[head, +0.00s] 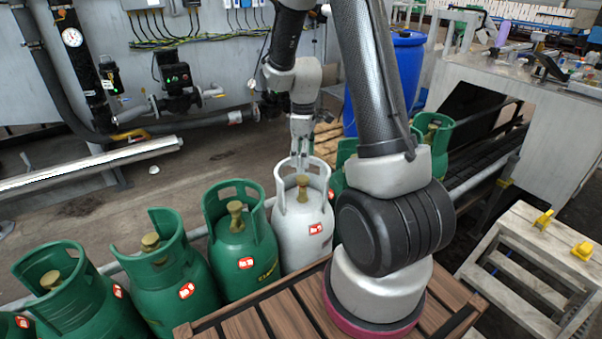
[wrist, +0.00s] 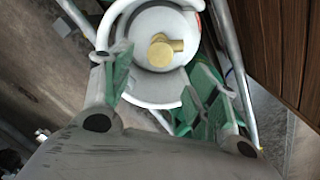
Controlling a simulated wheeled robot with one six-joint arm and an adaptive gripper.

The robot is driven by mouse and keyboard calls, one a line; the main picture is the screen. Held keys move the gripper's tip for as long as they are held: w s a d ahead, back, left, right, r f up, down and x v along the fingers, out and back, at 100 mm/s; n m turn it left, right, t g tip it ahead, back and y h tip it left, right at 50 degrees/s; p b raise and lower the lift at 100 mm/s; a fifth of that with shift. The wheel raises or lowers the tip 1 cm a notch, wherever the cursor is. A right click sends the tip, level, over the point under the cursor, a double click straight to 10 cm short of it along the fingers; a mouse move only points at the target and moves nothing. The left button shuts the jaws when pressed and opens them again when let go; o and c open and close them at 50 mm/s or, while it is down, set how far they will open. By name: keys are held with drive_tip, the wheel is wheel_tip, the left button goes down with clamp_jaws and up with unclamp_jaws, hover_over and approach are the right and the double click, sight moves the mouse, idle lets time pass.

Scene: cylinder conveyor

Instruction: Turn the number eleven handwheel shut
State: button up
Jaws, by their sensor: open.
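A white gas cylinder (head: 305,228) stands in the row with a red number label (head: 316,229), too small to read surely. Its brass valve handwheel (head: 303,187) sits inside the open white collar. My gripper (head: 300,158) is above this cylinder, pointing down at the collar, with its fingers apart. In the wrist view the brass handwheel (wrist: 165,49) shows inside the round collar (wrist: 160,99), ahead of the open gripper (wrist: 165,82). The handwheel is not between the fingertips there. Nothing is held.
Green cylinders (head: 240,255) stand close on the left, and more (head: 436,130) are partly hidden behind my arm on the right. A slatted wooden deck (head: 285,325) lies in front. A blue drum (head: 405,62) stands behind, and a step stool (head: 520,260) at right.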

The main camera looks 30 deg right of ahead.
sight(303, 178)
wheel_tip(303, 178, down, 8)
drive_tip(key=shift+r, duration=0.1)
idle(0.4)
drive_tip(key=c, duration=1)
